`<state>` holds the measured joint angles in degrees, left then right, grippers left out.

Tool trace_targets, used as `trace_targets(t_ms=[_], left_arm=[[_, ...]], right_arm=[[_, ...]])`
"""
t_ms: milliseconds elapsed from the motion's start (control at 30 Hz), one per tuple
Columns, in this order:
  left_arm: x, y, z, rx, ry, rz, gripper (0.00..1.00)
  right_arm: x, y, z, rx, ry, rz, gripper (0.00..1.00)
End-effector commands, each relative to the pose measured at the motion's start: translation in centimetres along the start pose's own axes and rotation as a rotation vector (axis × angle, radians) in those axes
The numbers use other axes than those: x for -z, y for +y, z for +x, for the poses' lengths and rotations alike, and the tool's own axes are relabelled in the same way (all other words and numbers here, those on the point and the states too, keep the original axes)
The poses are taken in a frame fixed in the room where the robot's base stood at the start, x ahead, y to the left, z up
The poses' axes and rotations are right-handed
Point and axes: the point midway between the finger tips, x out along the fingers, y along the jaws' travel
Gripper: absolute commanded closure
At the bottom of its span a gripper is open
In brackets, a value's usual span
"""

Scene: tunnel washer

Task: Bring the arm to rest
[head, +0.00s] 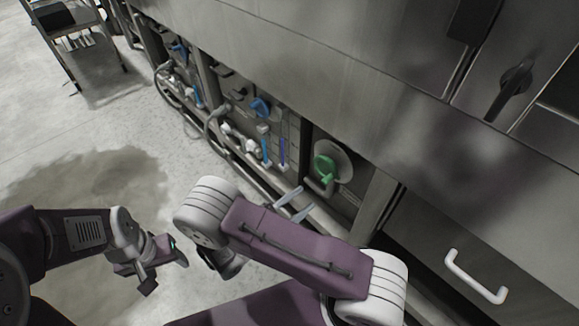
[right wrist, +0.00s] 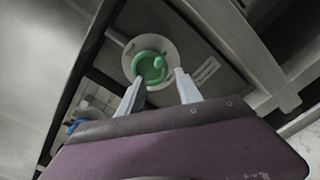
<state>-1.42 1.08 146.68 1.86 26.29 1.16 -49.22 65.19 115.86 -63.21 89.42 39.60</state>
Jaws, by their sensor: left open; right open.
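My right gripper (head: 304,198) is open, its two pale fingers pointing toward the lower panel of the washer. In the right wrist view the right gripper (right wrist: 159,80) has its fingers apart, with the green valve handle (right wrist: 150,66) showing beyond and between the tips. Nothing is held between them. The green handle (head: 325,168) sits on a round pale plate in the recess, apart from the fingers in the head view. My left gripper (head: 162,262) is open and empty over the floor at the lower left, clear of the machine.
The washer's grey wall (head: 330,70) runs diagonally across the view. Recesses with blue-handled valves (head: 261,107) and pipes lie left of the green handle. A white door handle (head: 475,276) juts out at lower right. A cart (head: 75,30) stands far left. The floor (head: 90,130) at left is clear.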

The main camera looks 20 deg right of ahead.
Motion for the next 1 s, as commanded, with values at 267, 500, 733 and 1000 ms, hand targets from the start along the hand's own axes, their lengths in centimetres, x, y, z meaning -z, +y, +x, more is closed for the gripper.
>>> trace_targets(t_ms=[267,500,733,1000], left_arm=[[0.0,0.0,0.0,0.0,0.0,0.0,0.38],[0.0,0.0,0.0,0.0,0.0,0.0,0.38],[0.0,0.0,0.0,0.0,0.0,0.0,0.38],[0.5,0.1,-5.0,0.0,0.0,0.0,0.38]], right_arm=[[-1.3,-1.4,1.1,0.144,-0.011,0.002,0.59],[-5.9,-10.2,-0.4,1.058,0.115,0.222,0.59],[-4.8,-8.0,-3.9,1.503,0.349,0.713,0.59],[-8.4,-0.6,-2.9,1.586,0.479,1.108,0.59]])
